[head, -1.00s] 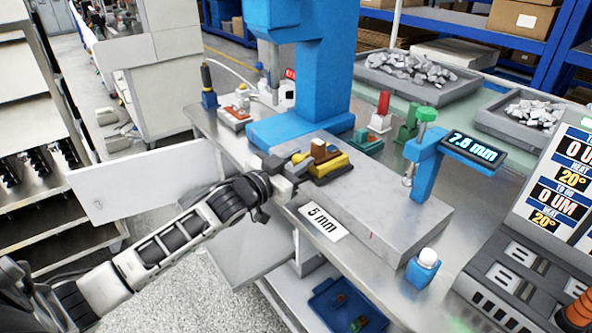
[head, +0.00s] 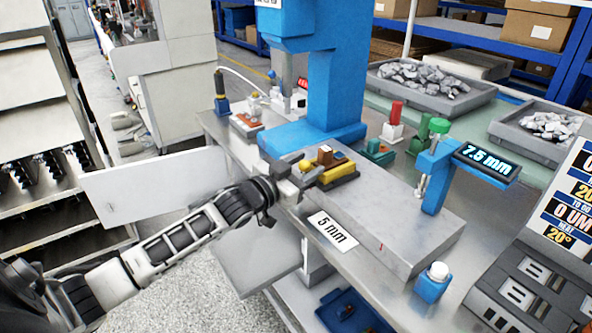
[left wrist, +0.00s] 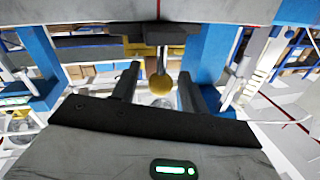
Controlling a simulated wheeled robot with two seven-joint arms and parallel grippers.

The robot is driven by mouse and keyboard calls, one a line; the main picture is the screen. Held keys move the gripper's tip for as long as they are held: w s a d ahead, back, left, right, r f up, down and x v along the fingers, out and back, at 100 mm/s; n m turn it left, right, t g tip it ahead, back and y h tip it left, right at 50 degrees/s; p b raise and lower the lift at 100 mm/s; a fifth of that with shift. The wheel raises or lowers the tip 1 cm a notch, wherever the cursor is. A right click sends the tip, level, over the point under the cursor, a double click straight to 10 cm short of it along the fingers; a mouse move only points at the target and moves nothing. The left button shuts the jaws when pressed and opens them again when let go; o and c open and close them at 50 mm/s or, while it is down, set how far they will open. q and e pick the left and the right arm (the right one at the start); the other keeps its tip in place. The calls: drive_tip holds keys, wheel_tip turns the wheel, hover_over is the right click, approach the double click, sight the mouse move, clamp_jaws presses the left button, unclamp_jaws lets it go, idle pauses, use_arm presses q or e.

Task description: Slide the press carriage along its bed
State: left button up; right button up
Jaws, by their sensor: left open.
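The press carriage (head: 341,172), yellow on a dark base with a brown block on top, sits on the grey bed (head: 400,228) near the foot of the blue press (head: 335,75). My left gripper (head: 302,170) is at the carriage's near left side, with its fingers pointing at it. In the left wrist view my left gripper (left wrist: 157,88) is open, and a round yellow knob (left wrist: 160,84) on a short stem shows between the fingers, with gaps on both sides. How deep the knob sits between the fingertips is hard to tell. My right gripper is not in view.
A blue gauge stand (head: 437,180) with a green top and a display rises from the bed's right part. A "5 mm" label (head: 332,229) lies on the near edge. The bed between carriage and gauge is clear.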

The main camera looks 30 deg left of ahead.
use_arm(q)
drive_tip(key=v, duration=1.5)
drive_tip(key=shift+s+b, duration=0.4)
